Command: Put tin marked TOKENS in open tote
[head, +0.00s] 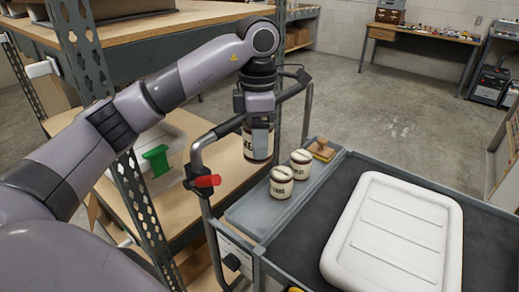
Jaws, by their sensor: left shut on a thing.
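My left gripper (261,140) points down and is shut on a tin (257,152), which has a cream label and dark bands. It holds the tin beside the cart's rail, over or near the wooden shelf. Its dark letters are partly covered by the fingers; what shows looks like "KE". Two similar tins, a nearer one (281,184) and a farther one (301,164), stand on the cart's grey side tray (246,212); their labels are too small to read surely. A white tote (395,235) on the cart looks closed by a ribbed lid. My right gripper is out of view.
A wooden block-like object (321,149) lies at the tray's far end. On the left shelf, a green object (157,160) sits by a white item, behind a perforated post (137,205). Open floor lies beyond.

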